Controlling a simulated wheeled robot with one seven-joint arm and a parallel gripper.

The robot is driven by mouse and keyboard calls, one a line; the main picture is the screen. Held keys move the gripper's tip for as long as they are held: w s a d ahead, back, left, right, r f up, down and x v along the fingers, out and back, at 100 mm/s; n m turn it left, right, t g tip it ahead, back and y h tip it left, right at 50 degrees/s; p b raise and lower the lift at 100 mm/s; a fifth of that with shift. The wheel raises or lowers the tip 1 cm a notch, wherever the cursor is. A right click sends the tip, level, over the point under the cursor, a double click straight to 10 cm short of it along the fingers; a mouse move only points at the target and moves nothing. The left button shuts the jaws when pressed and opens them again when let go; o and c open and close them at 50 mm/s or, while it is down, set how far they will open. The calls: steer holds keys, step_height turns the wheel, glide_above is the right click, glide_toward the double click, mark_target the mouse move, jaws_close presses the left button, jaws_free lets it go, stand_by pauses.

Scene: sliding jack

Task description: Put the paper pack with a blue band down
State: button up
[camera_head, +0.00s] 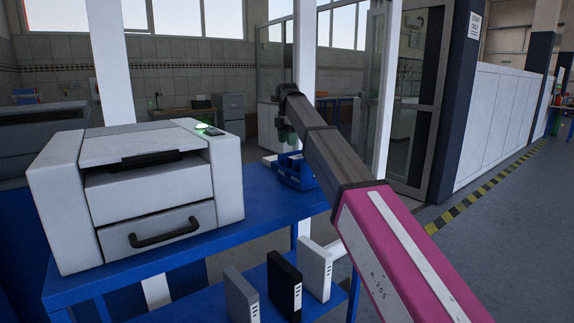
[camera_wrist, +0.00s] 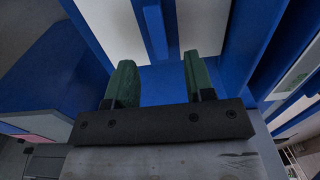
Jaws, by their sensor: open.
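My gripper (camera_wrist: 158,75) is open, its two green fingers apart with nothing between them. Beyond the fingertips in the wrist view is a pale flat surface (camera_wrist: 202,28) crossed by a blue strip, framed by blue walls. It may be the paper pack with a blue band, but I cannot tell for certain. In the head view my gripper (camera_head: 287,140) hangs down over a blue tray (camera_head: 300,177) at the table's far right end. No pack can be made out there; the tray's inside is mostly hidden.
A grey-white printer (camera_head: 150,185) takes up the left of the blue table (camera_head: 262,207). Several binders, one of them black (camera_head: 284,285), stand on the lower shelf. A white post (camera_head: 304,70) rises behind the tray. Bare table top lies between printer and tray.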

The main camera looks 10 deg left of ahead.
steer(key=f, duration=0.5)
steer(key=shift+w+d+f, duration=0.15)
steer(key=shift+w+f, duration=0.1)
steer(key=shift+f, duration=0.05)
jaws_close()
